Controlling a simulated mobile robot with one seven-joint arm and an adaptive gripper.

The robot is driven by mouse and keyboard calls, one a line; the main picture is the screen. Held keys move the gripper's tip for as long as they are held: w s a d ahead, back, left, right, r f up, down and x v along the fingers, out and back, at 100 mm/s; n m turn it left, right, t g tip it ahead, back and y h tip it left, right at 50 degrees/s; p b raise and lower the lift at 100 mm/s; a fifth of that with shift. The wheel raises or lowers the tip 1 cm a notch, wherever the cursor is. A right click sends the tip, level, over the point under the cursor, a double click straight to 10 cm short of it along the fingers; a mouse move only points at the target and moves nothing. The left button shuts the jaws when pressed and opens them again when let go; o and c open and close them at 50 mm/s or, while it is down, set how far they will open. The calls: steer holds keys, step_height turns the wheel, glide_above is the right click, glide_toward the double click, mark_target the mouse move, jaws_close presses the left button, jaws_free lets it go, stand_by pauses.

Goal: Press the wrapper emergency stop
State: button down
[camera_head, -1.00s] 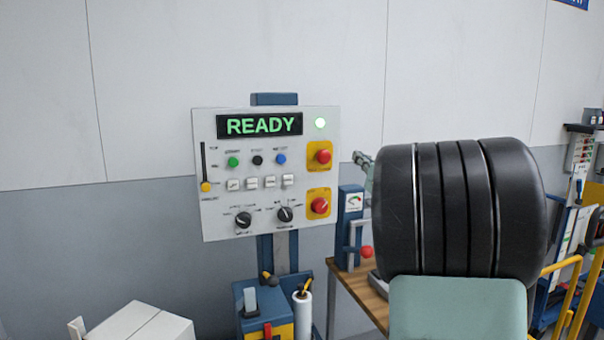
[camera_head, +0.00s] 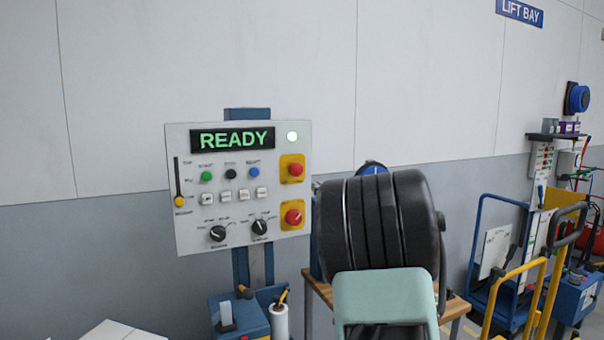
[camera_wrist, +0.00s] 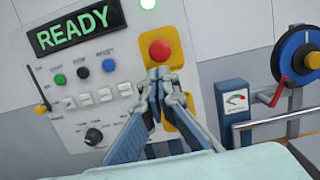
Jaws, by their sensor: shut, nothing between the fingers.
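The white control panel (camera_head: 238,235) shows READY on its display (camera_head: 232,138). It carries two red mushroom buttons on yellow plates at its right side, an upper one (camera_head: 295,169) and a lower one (camera_head: 293,217). Their labels are not readable, so I cannot tell which is the wrapper stop. In the wrist view, my gripper (camera_wrist: 162,76) is shut and empty, its fingertips just below the upper red button (camera_wrist: 160,50) in the picture. A gap or contact cannot be made out. The fingers hide the lower button there. In the head view my arm hides nearly all of my gripper.
Coloured buttons, white switches and black knobs (camera_head: 260,227) fill the panel's left and middle. A wooden bench (camera_head: 456,306) and a blue gauge unit (camera_wrist: 234,105) stand to the right. A blue wheel with a red handle (camera_wrist: 298,56) is farther right. Carts (camera_head: 500,265) stand beyond.

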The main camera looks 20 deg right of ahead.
mark_target(298, 171)
steer(key=w+p, duration=0.1)
steer(key=w, duration=0.2)
steer(key=w+r+p, duration=0.1)
steer(key=w, duration=0.3)
steer(key=w+p, duration=0.1)
steer(key=w, duration=0.2)
steer(key=shift+w+a+r+p, duration=0.15)
steer(key=shift+a+r+p, duration=0.1)
steer(key=shift+r+p, duration=0.15)
steer(key=shift+w, duration=0.2)
steer(key=shift+f, duration=0.1)
